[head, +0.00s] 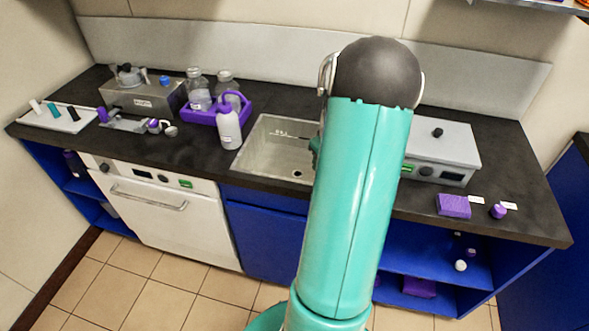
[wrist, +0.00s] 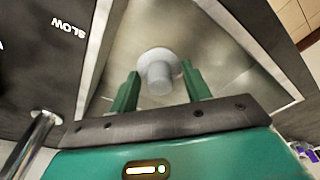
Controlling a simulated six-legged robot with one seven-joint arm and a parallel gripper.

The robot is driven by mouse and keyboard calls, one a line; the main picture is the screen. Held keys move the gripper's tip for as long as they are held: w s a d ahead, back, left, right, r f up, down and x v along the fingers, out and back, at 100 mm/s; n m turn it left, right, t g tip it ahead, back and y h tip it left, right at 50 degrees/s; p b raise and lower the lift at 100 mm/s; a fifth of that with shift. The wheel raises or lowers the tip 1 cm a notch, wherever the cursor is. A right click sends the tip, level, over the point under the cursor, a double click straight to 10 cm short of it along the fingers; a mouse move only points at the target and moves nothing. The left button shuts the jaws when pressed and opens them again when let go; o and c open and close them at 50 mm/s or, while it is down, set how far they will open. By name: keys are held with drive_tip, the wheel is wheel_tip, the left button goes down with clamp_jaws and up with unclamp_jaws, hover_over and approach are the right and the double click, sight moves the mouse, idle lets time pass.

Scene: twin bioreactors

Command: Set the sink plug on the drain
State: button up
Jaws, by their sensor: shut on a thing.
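The grey sink plug (wrist: 160,70), a round flange with a narrower stem, is between the two green fingers of my gripper (wrist: 161,82) in the wrist view. My gripper is shut on it, over the sink basin (wrist: 222,50). In the head view the steel sink (head: 262,150) is set in the dark counter, and its drain (head: 297,174) shows as a small dark hole near the front, left of my arm. My arm hides the sink's right part and most of my gripper. I cannot make out the drain in the wrist view.
The tap (wrist: 38,128) stands at the lower left of the wrist view. In the head view a white bottle (head: 228,128) and a purple tray (head: 203,116) with bottles stand left of the sink. A grey device (head: 447,150) stands to the right, with a purple block (head: 453,206) before it.

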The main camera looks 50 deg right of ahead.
drive_tip(key=w+d+f, duration=0.1)
drive_tip(key=w+f, duration=0.3)
drive_tip(key=w, duration=0.3)
hover_over(297, 173)
drive_tip(key=f, duration=0.3)
drive_tip(key=s+f, duration=0.1)
drive_tip(key=shift+a+f, duration=0.15)
drive_tip(key=shift+f, duration=0.25)
drive_tip(key=shift+w+f, duration=0.15)
drive_tip(key=shift+f, duration=0.7)
drive_tip(key=shift+w+f, duration=0.1)
drive_tip(key=shift+f, duration=0.75)
drive_tip(key=shift+f, duration=0.2)
drive_tip(key=o, duration=1.1)
drive_tip(key=shift+c, duration=0.2)
drive_tip(key=shift+r, duration=0.1)
wheel_tip(297, 173, up, 12)
drive_tip(key=s, duration=0.1)
drive_tip(key=shift+s+a, duration=0.3)
drive_tip(key=shift+a, duration=0.1)
